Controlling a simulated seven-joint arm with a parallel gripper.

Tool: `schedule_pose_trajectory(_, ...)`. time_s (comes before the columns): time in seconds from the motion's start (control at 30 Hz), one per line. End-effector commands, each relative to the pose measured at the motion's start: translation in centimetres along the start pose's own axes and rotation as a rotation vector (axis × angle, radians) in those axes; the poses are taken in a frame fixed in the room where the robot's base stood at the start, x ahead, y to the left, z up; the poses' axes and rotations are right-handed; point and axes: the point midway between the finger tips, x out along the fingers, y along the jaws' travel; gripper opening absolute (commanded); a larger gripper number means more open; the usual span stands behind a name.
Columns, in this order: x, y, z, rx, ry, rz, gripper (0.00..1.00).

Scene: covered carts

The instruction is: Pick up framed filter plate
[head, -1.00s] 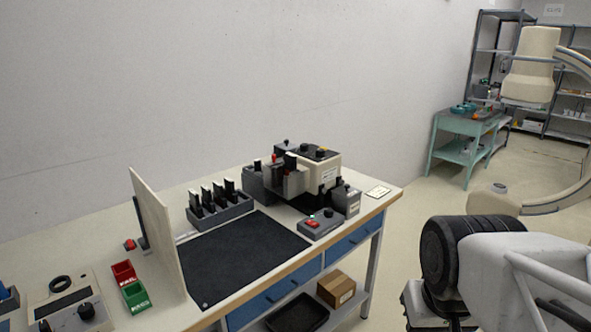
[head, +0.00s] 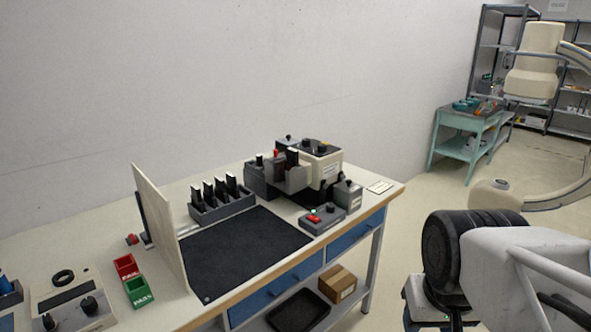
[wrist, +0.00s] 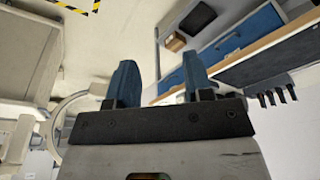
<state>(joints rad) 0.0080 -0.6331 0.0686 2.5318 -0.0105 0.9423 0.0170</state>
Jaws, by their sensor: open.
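Several upright plates with black handles and pale lower parts stand in a grey rack (head: 222,208) at the back of the bench; I cannot tell which, if any, is the framed filter plate. The rack and its dark handles also show at the right of the wrist view (wrist: 277,96). My gripper (wrist: 160,82) shows in the wrist view with its two blue fingers apart and nothing between them. It is off the bench, well away from the rack. It is not clearly visible in the head view.
A black mat (head: 245,252) lies clear on the bench. A tall beige panel (head: 161,228) stands left of the rack, and a cream-and-grey machine (head: 322,165) to its right. A red-button control box (head: 322,218) and red and green bins (head: 138,291) sit nearby.

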Motion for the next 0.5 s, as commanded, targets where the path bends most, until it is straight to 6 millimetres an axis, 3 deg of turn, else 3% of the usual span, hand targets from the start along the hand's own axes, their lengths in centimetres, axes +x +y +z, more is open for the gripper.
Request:
schedule_pose_trajectory(0.27,-0.7,-0.2,-1.9,-0.019,-0.006,-0.002,0.47)
schedule_pose_trajectory(0.5,-2.3,-0.8,-6.6,-0.068,-0.021,-0.006,0.47)
